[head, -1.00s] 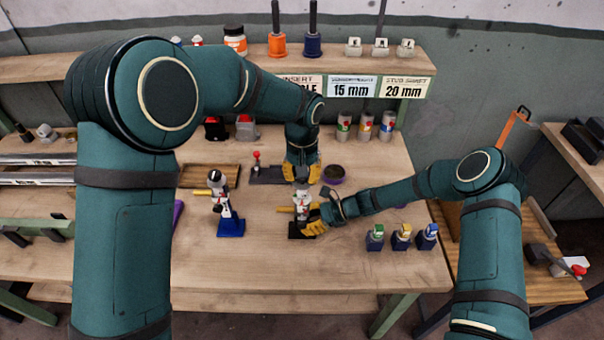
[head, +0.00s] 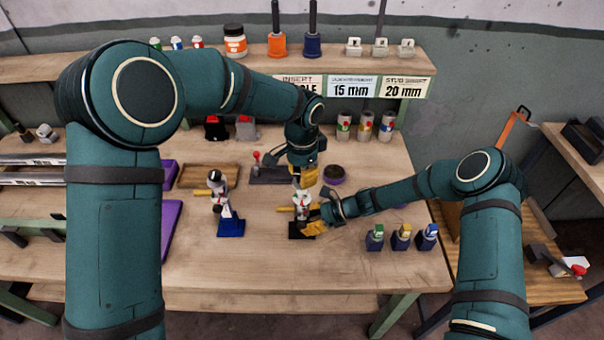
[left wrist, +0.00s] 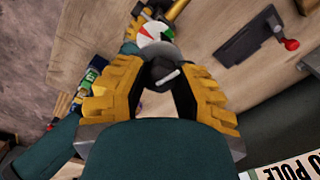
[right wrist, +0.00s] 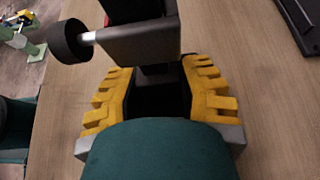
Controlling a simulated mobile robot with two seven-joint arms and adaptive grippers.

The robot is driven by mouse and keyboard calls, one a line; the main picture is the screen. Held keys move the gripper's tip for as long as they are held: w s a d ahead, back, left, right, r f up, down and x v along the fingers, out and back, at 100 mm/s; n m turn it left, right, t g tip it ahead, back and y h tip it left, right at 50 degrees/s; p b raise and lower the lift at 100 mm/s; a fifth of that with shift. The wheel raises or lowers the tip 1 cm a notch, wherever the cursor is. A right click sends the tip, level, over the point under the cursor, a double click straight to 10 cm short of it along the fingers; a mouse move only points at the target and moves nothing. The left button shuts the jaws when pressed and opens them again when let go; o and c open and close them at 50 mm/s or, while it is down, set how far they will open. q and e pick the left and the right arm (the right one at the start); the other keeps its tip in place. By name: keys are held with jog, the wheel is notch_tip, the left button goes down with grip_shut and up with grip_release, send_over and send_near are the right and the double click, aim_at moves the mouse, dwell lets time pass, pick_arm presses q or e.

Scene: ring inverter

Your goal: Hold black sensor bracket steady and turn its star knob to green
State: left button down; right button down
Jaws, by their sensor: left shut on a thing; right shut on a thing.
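The black sensor bracket (head: 302,231) stands upright on the table's middle, with a white-and-red upper part and a yellow piece pointing left. My right gripper (head: 316,228) is shut on its dark post from the right; the right wrist view shows the post (right wrist: 158,76) between the fingers. My left gripper (head: 304,180) comes down from above and behind, shut on the dark star knob (left wrist: 165,72) at the bracket's top. Beside the knob in the left wrist view is a dial face (left wrist: 155,34) with white, red and green areas. The pointer's exact position is unclear.
A similar blue-based bracket (head: 231,227) stands to the left. Several small blocks (head: 402,238) stand to the right. The front table is clear.

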pick_arm(q)
jog(key=shift+f+m, duration=0.1)
jog(key=shift+m, duration=0.8)
jog(key=shift+s, duration=0.1)
jog(key=c, duration=0.6)
grip_release()
notch_tip(320, 180, up, 12)
jog(key=shift+r, duration=0.1)
